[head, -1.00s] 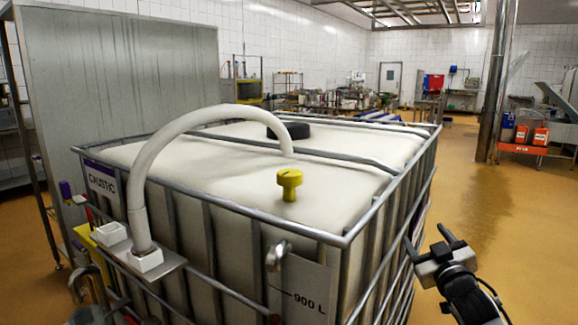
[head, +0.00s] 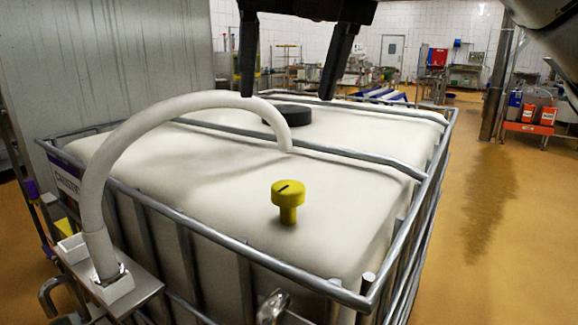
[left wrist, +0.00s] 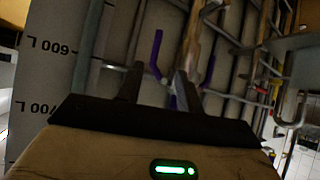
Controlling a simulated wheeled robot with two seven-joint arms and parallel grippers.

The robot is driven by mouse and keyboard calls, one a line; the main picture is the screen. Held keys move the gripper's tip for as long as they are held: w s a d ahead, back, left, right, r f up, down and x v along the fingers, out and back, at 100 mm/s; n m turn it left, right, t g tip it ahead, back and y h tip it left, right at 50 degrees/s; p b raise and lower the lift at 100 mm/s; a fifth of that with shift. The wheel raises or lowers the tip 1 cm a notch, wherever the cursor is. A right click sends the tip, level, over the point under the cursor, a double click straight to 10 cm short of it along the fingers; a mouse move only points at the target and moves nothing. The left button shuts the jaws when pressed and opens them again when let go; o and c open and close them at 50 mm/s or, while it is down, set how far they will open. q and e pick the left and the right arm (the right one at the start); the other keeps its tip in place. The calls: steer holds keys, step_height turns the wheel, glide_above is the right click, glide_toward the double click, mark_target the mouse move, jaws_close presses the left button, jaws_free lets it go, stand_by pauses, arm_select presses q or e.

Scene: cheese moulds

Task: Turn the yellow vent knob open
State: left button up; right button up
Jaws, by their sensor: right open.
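The yellow vent knob (head: 288,200) stands upright on the white top of the caustic tank, with a dark line across its cap. My right gripper (head: 287,97) hangs in from the top of the head view, its two dark fingers pointing down, wide apart and empty. It appears above the knob in the picture and does not touch it. My left gripper (left wrist: 158,70) shows only in the left wrist view. Its fingers are apart with nothing seen between them, facing the tank's side and piping.
A metal cage rail (head: 250,258) runs around the tank top (head: 340,225). A thick white hose (head: 135,128) arches over the left part, and a black lid (head: 287,115) lies behind the knob.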

steer(key=h, duration=0.1)
steer(key=p, duration=0.1)
glide_toward(289, 186)
steer(key=shift+m+t, duration=0.3)
steer(key=x, duration=0.8)
steer(key=shift+s+a+f, duration=0.1)
steer(key=shift+f, duration=0.35)
steer(key=c, duration=1)
